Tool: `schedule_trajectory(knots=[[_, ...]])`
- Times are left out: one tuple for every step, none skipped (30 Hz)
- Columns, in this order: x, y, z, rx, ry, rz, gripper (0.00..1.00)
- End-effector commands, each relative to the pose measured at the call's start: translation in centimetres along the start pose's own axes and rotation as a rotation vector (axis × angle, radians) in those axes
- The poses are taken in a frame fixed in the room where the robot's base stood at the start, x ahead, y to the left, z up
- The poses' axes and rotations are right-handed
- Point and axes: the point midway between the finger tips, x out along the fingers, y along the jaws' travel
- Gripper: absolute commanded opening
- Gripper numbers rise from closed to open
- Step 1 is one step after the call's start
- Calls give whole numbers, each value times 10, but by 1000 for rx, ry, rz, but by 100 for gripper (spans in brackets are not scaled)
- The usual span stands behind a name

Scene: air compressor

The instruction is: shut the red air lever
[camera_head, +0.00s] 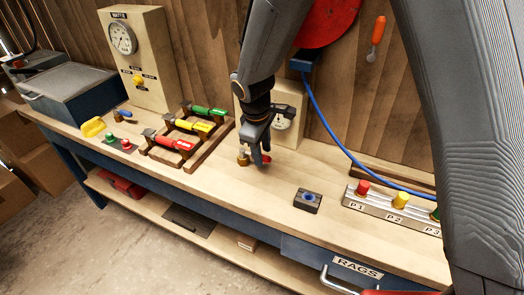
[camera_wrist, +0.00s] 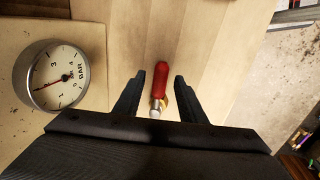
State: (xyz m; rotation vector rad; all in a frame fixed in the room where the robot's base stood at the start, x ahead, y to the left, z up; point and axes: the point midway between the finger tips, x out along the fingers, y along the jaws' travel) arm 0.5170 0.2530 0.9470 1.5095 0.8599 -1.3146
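The red air lever (camera_wrist: 161,77) shows in the wrist view between my gripper's fingertips, with a brass and silver fitting (camera_wrist: 157,106) at its lower end. There are visible gaps on both sides of the lever, and my gripper (camera_wrist: 159,80) is open around it. In the head view my gripper (camera_head: 257,156) points down at the bench. Only a bit of the red lever (camera_head: 266,159) shows there beside the fingers, with the brass fitting (camera_head: 243,158) at their left. The rest is hidden by the gripper.
A round pressure gauge (camera_wrist: 53,76) sits left of the lever in the wrist view. On the bench (camera_head: 225,185) are a rack with red, yellow and green handled tools (camera_head: 190,126), a dark block with a blue top (camera_head: 307,200), and a strip of coloured knobs (camera_head: 390,205). A blue hose (camera_head: 340,140) hangs behind.

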Motion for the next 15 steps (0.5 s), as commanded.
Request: schedule_trajectory(knots=[[3,0,0,-1,0,0,37],[4,0,0,-2,1,0,37],[6,0,-1,-2,1,0,37],[6,0,-1,-2,1,1,37],[7,0,-1,-3,1,0,37],[8,-1,-1,-3,1,1,37],[8,-1,-1,-3,1,1,37],[8,-1,-1,-3,1,1,37],[8,-1,-1,-3,1,1,37],[8,-1,-1,-4,2,1,37],[8,-1,-1,-4,2,1,37],[8,-1,-1,-4,2,1,37],[8,-1,-1,-4,2,1,34],[8,-1,-2,-4,2,1,29],[8,-1,-2,-4,2,1,22]])
